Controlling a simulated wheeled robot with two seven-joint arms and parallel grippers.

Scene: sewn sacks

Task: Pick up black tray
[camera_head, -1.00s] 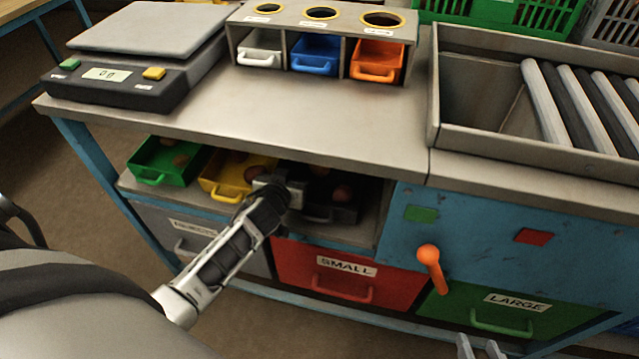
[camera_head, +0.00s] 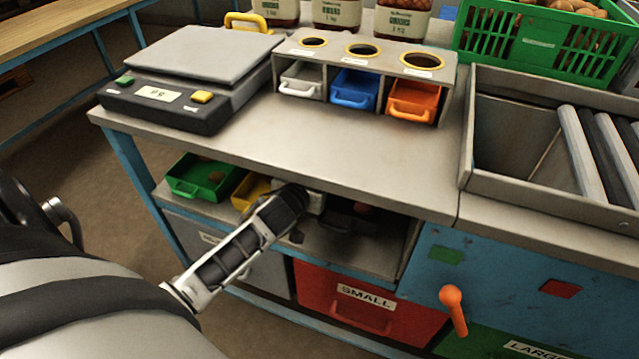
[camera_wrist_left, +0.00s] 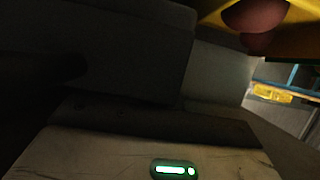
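The black tray (camera_head: 352,219) is on the shadowed shelf under the worktop, right of the yellow tray (camera_head: 250,190), with a reddish-brown round item in it. My left gripper (camera_head: 314,201) reaches into the shelf at the black tray's left side and hides part of it. Its fingertips are hidden in the head view. The wrist view is very dark; grey surfaces fill its left and middle, and I cannot tell finger from tray there. The yellow tray and round items show at its upper right. Whether the gripper touches or holds the black tray is unclear. My right gripper is out of view.
The worktop edge (camera_head: 300,170) overhangs the shelf closely above my left gripper. A green tray (camera_head: 203,178) is at the shelf's left. A red SMALL drawer (camera_head: 350,305) and an orange lever (camera_head: 453,305) are below. The scale (camera_head: 190,80) stands on top.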

